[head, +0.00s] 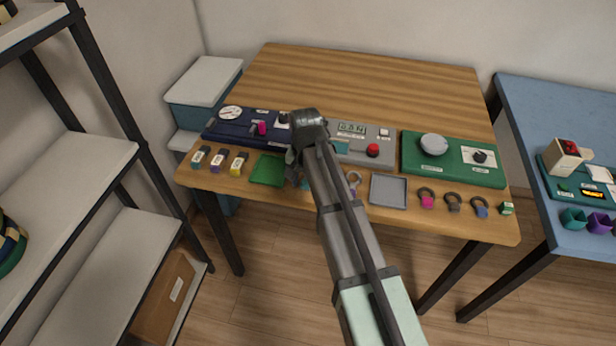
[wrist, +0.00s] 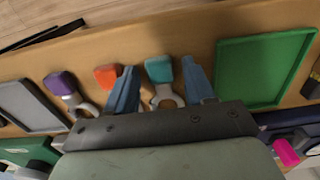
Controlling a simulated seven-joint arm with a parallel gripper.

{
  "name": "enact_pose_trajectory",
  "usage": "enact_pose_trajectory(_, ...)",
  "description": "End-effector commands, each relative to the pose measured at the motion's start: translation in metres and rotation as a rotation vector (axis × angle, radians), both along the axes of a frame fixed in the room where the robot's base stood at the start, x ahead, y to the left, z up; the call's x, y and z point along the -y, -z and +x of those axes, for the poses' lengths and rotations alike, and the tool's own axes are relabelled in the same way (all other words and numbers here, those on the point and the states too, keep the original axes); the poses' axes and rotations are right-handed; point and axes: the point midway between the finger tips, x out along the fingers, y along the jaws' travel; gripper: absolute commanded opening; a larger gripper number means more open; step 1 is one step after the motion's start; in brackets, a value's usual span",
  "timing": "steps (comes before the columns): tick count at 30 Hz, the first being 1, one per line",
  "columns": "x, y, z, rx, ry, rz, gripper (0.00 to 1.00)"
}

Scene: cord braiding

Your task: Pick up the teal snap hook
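The teal snap hook (wrist: 159,70) lies on the wooden table in the wrist view, its teal end toward the table's edge and its grey ring toward my gripper. My gripper (wrist: 160,66) is open, with one blue finger on each side of the hook in the picture and gaps between. I cannot tell how far the fingertips are above the table. In the head view my gripper (head: 296,174) is over the front of the table, and my arm hides most of the area around the hook.
An orange snap hook (wrist: 107,76) lies just left of the left finger, and a purple one (wrist: 62,84) beyond it. A green tray (wrist: 265,68) lies to the right, a grey tray (head: 388,190) on the other side. Device panels (head: 360,148) stand behind.

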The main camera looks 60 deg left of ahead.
Motion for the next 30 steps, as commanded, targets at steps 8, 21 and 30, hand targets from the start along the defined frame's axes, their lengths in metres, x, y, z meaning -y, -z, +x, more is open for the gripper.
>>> enact_pose_trajectory(8,0.000,0.000,0.000,0.000,0.000,0.000,0.26)
enact_pose_trajectory(21,0.000,0.000,0.000,0.000,0.000,0.000,0.01)
enact_pose_trajectory(30,-0.001,-0.022,0.000,0.001,0.000,0.002,0.01)
